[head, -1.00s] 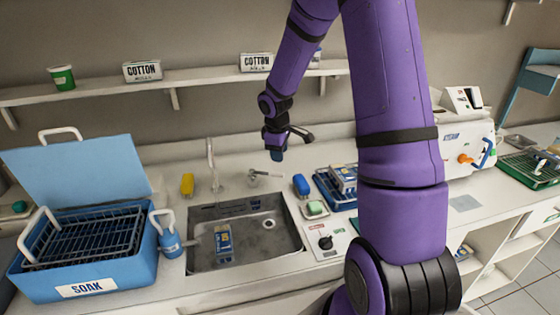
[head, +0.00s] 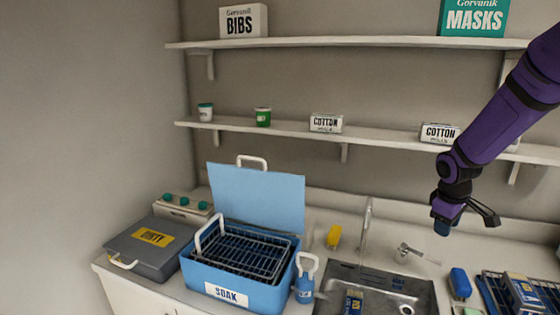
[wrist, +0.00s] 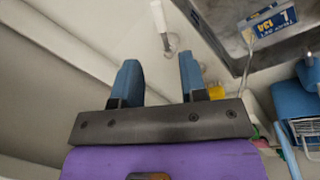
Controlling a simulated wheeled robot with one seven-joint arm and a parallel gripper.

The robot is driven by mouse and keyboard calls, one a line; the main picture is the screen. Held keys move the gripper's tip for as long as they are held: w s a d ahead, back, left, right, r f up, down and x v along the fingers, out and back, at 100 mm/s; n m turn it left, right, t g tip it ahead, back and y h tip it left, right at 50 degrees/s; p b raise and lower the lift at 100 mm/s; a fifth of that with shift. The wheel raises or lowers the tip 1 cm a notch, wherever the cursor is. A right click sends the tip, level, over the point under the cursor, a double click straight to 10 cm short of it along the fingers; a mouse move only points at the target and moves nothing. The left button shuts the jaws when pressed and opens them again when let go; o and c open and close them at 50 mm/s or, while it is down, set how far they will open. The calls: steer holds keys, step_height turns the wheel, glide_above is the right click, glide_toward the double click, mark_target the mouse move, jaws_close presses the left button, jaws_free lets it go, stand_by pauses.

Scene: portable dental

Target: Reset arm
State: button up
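My arm is purple, and my gripper (head: 444,228) hangs above the counter behind the sink, to the right in the head view. In the wrist view my gripper (wrist: 158,72) has its two blue fingers apart with nothing between them. The faucet (wrist: 162,25) shows beyond the fingertips in the wrist view, apart from them. No object is held.
The sink (head: 415,291) holds a blue pack (head: 353,302). The open blue SOAK box (head: 262,296) with a rack stands left of it, beside a blue bottle (head: 305,287). A grey DIRTY box (head: 125,246) is further left. Shelves (head: 290,129) line the wall.

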steer(key=s+a+r+m+t, duration=0.1)
steer(key=s+a+r+m, duration=0.1)
steer(key=s+a+r, duration=0.55)
steer(key=s+a+r+m+t, duration=0.1)
steer(key=s+a+r+m, duration=0.25)
steer(key=s+r, duration=0.7)
steer(key=s+a+r+y, duration=0.1)
steer(key=s+a, duration=0.1)
steer(key=s, duration=0.3)
steer(key=s+a+r+t+y, duration=0.1)
steer(key=s+a, duration=0.1)
steer(key=s, duration=0.2)
steer(key=shift+s+r+m+t, duration=0.25)
steer(key=shift+s+m+t, duration=0.05)
steer(key=shift+s+m, duration=0.05)
